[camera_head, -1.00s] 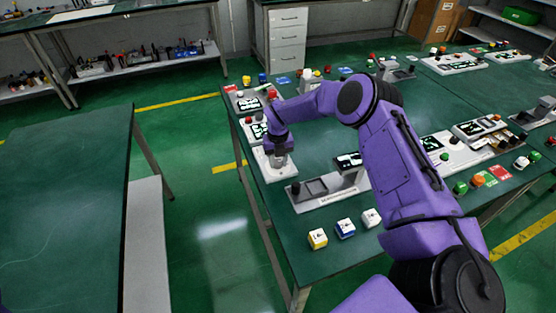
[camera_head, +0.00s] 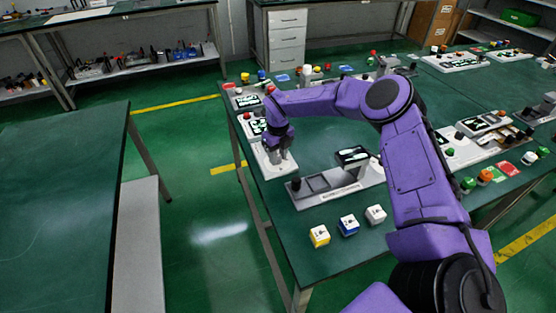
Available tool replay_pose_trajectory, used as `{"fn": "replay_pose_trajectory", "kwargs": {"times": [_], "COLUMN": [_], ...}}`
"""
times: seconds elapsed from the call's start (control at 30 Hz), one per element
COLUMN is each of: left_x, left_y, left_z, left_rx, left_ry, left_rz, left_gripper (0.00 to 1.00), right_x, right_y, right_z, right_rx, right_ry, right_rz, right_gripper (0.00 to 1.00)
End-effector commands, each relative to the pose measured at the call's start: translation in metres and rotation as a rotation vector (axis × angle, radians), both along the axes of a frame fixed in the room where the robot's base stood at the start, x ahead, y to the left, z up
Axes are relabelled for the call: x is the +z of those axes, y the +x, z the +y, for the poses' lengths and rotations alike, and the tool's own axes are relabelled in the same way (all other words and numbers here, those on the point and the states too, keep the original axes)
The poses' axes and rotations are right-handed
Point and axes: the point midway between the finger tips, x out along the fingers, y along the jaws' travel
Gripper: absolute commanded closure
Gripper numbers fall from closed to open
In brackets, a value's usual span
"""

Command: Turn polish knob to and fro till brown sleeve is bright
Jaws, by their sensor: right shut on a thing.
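My right arm reaches in from the lower right across the green table (camera_head: 330,240). Its right gripper (camera_head: 275,155) points down over a white panel (camera_head: 268,168) near the table's left edge. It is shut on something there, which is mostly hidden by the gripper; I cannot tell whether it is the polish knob. I cannot make out a brown sleeve. A grey station (camera_head: 330,190) with dark recesses and a small raised screen (camera_head: 352,155) stands right of the gripper. My left gripper is not in view.
Panels with screens and coloured buttons line the back and right. Another green table (camera_head: 60,200) stands at left, with an open floor gap between.

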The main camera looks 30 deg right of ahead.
Motion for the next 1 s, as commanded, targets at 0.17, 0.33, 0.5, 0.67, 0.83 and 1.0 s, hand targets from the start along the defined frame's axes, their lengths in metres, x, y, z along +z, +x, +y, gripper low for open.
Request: {"fn": "replay_pose_trajectory", "kwargs": {"times": [0.17, 0.33, 0.5, 0.67, 0.83, 1.0], "left_x": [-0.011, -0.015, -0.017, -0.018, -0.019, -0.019], "left_y": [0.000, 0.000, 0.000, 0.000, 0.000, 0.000], "left_z": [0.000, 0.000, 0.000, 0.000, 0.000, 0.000], "left_rx": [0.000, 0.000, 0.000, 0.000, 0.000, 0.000], "left_ry": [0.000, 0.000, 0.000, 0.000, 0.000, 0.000], "left_rz": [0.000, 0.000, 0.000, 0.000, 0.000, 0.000], "left_gripper": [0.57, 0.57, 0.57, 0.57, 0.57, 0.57], "right_x": [-0.002, -0.001, -0.001, 0.000, 0.000, 0.000], "right_y": [0.001, 0.001, 0.001, 0.001, 0.001, 0.001], "right_z": [0.000, -0.001, -0.001, 0.000, 0.000, 0.001], "right_rx": [0.167, 0.315, 0.438, 0.525, 0.584, 0.612], "right_ry": [0.000, -0.002, -0.001, -0.002, -0.002, -0.001], "right_rz": [-0.004, -0.003, -0.003, -0.003, -0.002, -0.001], "right_gripper": [0.95, 0.95, 0.95, 0.95, 0.95, 0.95]}}
